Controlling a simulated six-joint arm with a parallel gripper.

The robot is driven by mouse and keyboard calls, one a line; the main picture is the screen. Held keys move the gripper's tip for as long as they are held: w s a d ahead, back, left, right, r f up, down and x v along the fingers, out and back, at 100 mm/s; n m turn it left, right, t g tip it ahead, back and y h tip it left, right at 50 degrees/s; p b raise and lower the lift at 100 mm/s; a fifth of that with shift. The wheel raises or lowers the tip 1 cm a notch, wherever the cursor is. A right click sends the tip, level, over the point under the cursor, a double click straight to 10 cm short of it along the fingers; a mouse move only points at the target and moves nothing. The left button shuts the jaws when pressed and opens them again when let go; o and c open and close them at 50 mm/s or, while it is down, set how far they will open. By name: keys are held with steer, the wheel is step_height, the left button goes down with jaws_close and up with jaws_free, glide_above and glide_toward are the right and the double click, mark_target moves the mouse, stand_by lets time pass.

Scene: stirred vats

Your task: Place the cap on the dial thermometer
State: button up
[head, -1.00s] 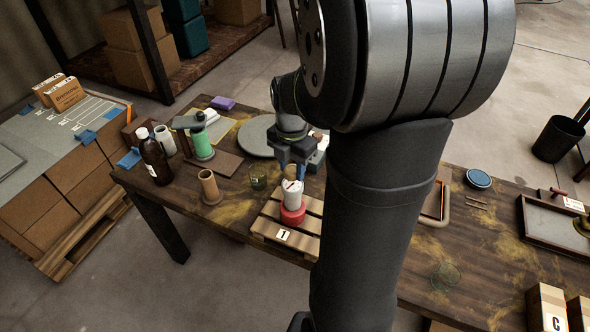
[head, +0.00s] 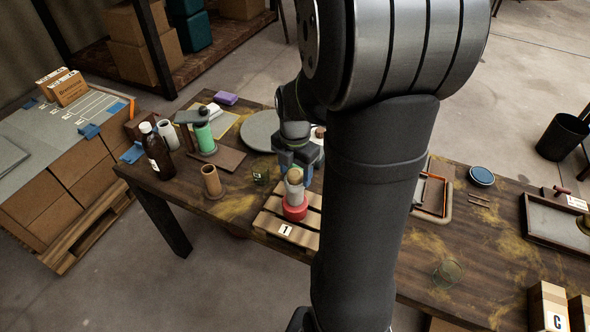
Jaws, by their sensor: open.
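A red round base (head: 295,212) stands on the wooden pallet (head: 271,222) with the number 1 label. Above the base is a pale grey-white body (head: 294,196), which I take for the dial thermometer. A tan, rounded piece (head: 295,178), likely the cap, shows at the top of this body. No dial face shows now. My gripper (head: 294,166) is open, just above and behind the tan piece. Its fingertips are small and partly hidden, so I cannot tell whether they touch it.
A brown tube (head: 211,182), a small dark green glass (head: 261,176), a brown bottle (head: 156,152) and a green cylinder (head: 204,138) stand left of the pallet. A round grey plate (head: 261,130) lies behind. My arm hides the table to the pallet's right.

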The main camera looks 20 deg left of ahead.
mark_target(295, 173)
step_height(295, 173, up, 12)
steer(key=shift+r, duration=0.2)
stand_by(0.4)
step_height(295, 173, down, 12)
steer(key=shift+r, duration=1.45)
